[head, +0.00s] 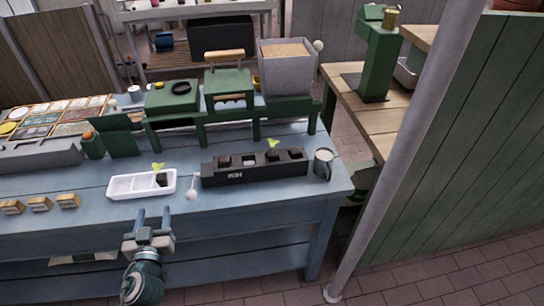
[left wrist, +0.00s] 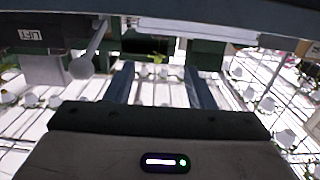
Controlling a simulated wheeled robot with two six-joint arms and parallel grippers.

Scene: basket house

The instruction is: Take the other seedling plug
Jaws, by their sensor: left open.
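One seedling plug (head: 161,177), a dark block with a small green leaf, sits in the right-hand compartment of the white tray (head: 125,194). Another seedling (head: 273,143) shows its green leaf above the black holder (head: 255,176), which has several dark cells. My left gripper (head: 153,212) is open and empty at the bench's front edge, below and in front of the white tray, apart from both seedlings. Its two spread fingers show in the left wrist view (left wrist: 159,70), with nothing between them. My right gripper is out of view.
A white-knobbed lever (head: 192,194) stands between tray and holder. A metal mug (head: 323,163) stands right of the holder. Several small wooden blocks (head: 40,204) lie at left. Green stands and a grey soil bin (head: 287,75) stand behind. A pale post (head: 410,140) rises at right.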

